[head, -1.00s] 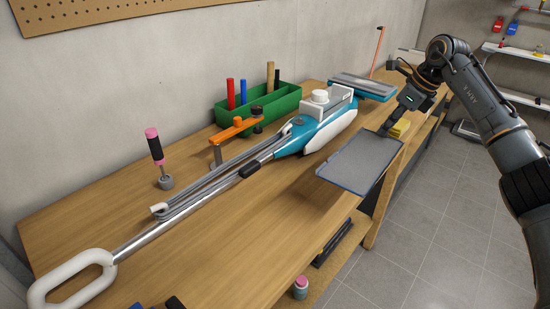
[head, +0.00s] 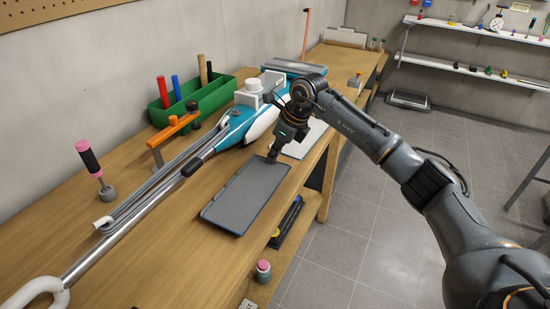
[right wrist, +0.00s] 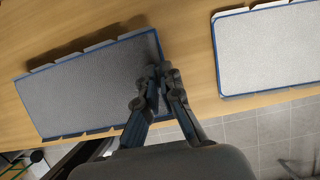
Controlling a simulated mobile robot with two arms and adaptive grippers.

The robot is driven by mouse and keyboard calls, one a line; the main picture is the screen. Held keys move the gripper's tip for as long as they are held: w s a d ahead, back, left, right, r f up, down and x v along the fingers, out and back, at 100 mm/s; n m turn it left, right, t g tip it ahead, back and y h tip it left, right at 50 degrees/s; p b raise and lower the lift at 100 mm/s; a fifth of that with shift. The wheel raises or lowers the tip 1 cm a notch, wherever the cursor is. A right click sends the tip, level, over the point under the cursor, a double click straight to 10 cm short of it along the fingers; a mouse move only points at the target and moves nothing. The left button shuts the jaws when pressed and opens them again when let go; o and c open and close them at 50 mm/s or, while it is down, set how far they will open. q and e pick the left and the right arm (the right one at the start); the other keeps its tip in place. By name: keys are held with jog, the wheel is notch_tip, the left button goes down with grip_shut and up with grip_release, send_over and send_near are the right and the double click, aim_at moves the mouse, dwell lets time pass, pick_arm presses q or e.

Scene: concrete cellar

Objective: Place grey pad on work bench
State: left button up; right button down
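The grey pad (head: 245,197), a flat dark-grey rectangle with a blue rim, is over the near side of the wooden work bench (head: 135,250), close to its front edge. Whether it rests on the wood or hangs just above it, I cannot tell. My right gripper (head: 272,158) is at its far end. In the right wrist view the fingertips (right wrist: 160,72) close on the end edge of the pad (right wrist: 95,85). My left gripper is not in view.
A second, lighter pad with a blue rim (right wrist: 268,50) lies beyond the gripper. A teal-and-white vacuum (head: 240,125) with a long tube lies behind the pad. A green bin (head: 195,105) and an orange clamp (head: 172,130) stand further back. Bare wood is left of the pad.

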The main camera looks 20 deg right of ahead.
notch_tip(320, 180, down, 2)
jog(key=shift+d+f, duration=0.1)
jog(key=shift+f, duration=0.15)
jog(key=shift+f, duration=0.1)
jog(key=c, duration=1.5)
grip_release()
jog(key=shift+r, duration=0.25)
jog(key=shift+d+r, duration=0.15)
jog(key=shift+r, duration=0.1)
jog(key=b+v, duration=0.1)
jog(key=v, duration=1)
jog(key=shift+s+r, duration=0.1)
jog(key=shift+r, duration=0.05)
